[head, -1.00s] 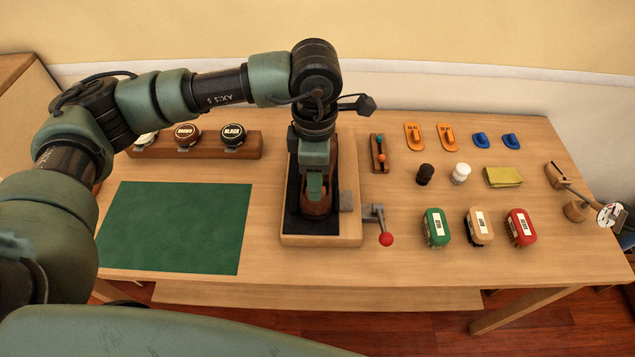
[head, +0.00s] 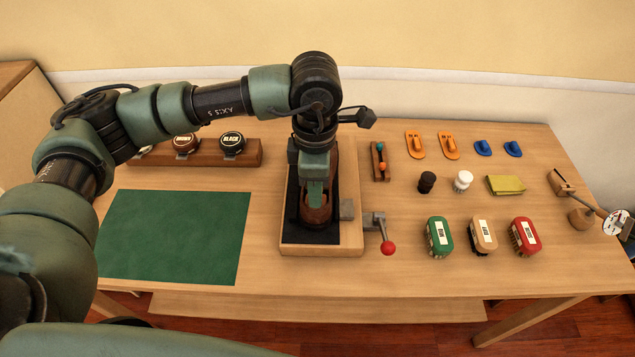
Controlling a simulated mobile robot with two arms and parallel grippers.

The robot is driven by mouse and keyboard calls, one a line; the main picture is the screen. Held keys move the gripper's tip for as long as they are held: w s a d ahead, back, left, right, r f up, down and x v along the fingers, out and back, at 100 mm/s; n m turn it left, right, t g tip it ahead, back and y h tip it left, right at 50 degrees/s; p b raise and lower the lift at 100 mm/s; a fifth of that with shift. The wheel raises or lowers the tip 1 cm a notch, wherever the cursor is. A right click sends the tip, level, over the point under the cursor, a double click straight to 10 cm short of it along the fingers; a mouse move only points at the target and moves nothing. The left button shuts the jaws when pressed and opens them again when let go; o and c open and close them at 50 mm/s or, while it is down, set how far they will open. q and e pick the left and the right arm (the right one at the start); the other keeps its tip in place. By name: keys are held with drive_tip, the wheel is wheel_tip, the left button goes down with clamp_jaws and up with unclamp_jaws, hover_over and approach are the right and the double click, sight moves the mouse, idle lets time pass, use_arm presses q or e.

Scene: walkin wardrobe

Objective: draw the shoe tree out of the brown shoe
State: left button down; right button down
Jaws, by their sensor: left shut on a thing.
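The brown shoe (head: 323,217) sits on a dark pad in a wooden holder (head: 287,249) at the middle of the table. My left gripper (head: 314,203) reaches down from above, its fingers at the shoe's opening. It is shut on the shoe tree, which my fingers and wrist hide almost wholly. I cannot tell how deep the tree sits in the shoe. My right gripper is not in view.
A lever with a red knob (head: 388,248) stands at the holder's right side. Several brushes, including a red one (head: 523,236), lie farther right. A green mat (head: 175,237) lies left. Polish tins (head: 232,143) stand in a rack behind it.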

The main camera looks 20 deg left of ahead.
use_arm(q)
drive_tip(key=shift+w+r+b, duration=0.1)
drive_tip(key=shift+w+b, duration=0.15)
drive_tip(key=shift+b, duration=0.05)
drive_tip(key=shift+w+a+r, duration=0.1)
drive_tip(key=shift+w, duration=0.15)
idle(0.6)
drive_tip(key=shift+w+a+b, duration=0.1)
drive_tip(key=shift+w+b, duration=0.1)
drive_tip(key=shift+b, duration=0.25)
drive_tip(key=shift+r, duration=0.6)
idle(1.0)
drive_tip(key=shift+w+b, duration=0.2)
drive_tip(key=shift+b, duration=0.1)
drive_tip(key=shift+w+r, duration=0.1)
drive_tip(key=shift+r, duration=0.5)
idle(1.2)
